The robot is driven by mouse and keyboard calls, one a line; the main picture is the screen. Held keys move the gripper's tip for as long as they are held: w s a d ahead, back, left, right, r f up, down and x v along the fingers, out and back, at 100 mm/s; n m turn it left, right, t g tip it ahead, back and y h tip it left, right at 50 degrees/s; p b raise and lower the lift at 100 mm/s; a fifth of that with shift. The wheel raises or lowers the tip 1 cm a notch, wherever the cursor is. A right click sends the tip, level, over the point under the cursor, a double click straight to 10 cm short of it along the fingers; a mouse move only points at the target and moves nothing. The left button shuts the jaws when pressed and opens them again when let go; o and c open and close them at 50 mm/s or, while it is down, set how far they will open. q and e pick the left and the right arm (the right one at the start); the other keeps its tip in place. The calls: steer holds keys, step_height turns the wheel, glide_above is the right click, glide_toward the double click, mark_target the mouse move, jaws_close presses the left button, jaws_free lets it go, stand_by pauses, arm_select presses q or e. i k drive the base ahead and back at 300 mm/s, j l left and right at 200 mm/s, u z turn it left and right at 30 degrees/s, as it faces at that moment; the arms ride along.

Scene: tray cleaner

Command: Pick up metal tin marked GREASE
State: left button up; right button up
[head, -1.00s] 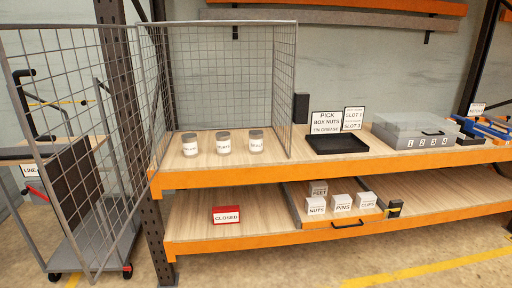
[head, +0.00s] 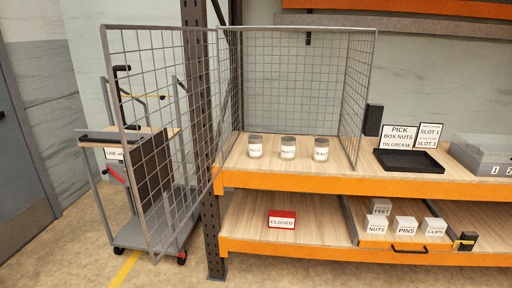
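Three small tins with metal-grey tops and white labels stand upright in a row on the upper shelf: a left tin (head: 255,147), a middle tin (head: 288,148) and a right tin (head: 321,149). Their labels are too small to read with certainty, so I cannot tell which is marked GREASE. They stand inside a wire mesh cage (head: 290,80), whose mesh door (head: 160,140) is swung open to the left. A sign (head: 399,136) reads PICK, BOX NUTS, TIN GREASE. Neither of my grippers shows in the head view.
A black tray (head: 411,161) lies right of the cage, beside a SLOT sign (head: 429,135). On the lower shelf are a red CLOSED box (head: 282,219) and boxes marked FEET, NUTS (head: 376,228), PINS and CLIPS. A trolley (head: 150,215) stands left, behind the door.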

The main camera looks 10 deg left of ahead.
mark_target(255, 143)
steer(key=i+u, duration=0.15)
steer(key=u, duration=0.35)
steer(key=i+l+u, duration=0.15)
steer(key=u, duration=0.35)
steer(key=i+l+u, duration=0.5)
steer(key=l, duration=0.3)
steer(key=i+l, duration=0.1)
steer(key=l, duration=0.2)
steer(key=i+l+u, duration=0.1)
steer(key=i+l, duration=0.15)
steer(key=l, duration=0.3)
